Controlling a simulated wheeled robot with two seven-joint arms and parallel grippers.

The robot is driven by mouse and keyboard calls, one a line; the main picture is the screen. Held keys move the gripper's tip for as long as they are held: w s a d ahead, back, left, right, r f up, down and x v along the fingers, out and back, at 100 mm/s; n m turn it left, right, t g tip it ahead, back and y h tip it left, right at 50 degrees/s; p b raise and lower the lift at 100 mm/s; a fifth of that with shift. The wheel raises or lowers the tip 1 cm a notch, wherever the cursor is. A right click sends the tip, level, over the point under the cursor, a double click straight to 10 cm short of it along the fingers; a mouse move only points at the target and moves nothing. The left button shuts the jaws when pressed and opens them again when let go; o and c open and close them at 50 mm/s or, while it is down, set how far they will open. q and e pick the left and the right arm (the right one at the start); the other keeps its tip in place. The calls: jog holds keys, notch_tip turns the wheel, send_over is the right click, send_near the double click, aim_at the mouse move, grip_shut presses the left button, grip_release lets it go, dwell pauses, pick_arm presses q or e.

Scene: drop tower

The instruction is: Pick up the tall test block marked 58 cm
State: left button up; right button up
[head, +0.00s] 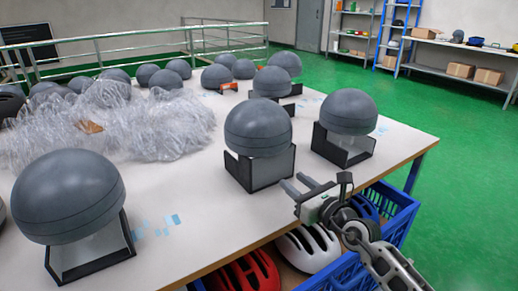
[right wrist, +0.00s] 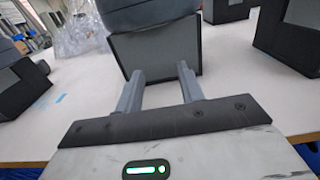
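Several grey domed test blocks, each on a squarish base with dark edges, stand on the white table (head: 200,215). No 58 cm marking is readable on any. My right gripper (head: 298,184) is at the table's front edge, open and empty. The nearest block to it is the middle one (head: 258,127), just beyond and to the left of the fingertips. In the right wrist view this block's base (right wrist: 155,52) stands beyond and between the two open fingers (right wrist: 161,78); its dome is cut off at the top. Whether the fingers touch it is unclear. My left gripper is not in view.
Another domed block (head: 348,112) stands to the right and a large one (head: 68,195) at front left. Crumpled clear plastic (head: 120,125) covers the table's left. A blue crate (head: 398,215) and a red helmet (head: 245,272) are below the front edge.

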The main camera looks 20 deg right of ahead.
aim_at(273, 166)
jog(key=w, duration=0.3)
jog(key=w+a, duration=0.1)
jog(key=w, duration=0.2)
jog(key=w+b, duration=0.1)
jog(key=w, duration=0.2)
jog(key=shift+w+a, duration=0.25)
jog(key=w+b, duration=0.1)
jog(key=w, duration=0.1)
jog(key=w+a, duration=0.1)
jog(key=w, duration=0.1)
jog(key=shift+w+f+b, duration=0.1)
jog(key=shift+f+b, duration=0.1)
jog(key=shift+b, duration=0.2)
jog(key=shift+w+r, duration=0.1)
jog(key=shift+w, duration=0.35)
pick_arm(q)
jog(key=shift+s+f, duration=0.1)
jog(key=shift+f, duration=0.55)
pick_arm(e)
grip_shut()
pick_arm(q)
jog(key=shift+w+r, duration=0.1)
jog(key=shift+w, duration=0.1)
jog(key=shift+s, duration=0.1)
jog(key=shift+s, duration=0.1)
pick_arm(e)
jog(key=shift+r, duration=0.25)
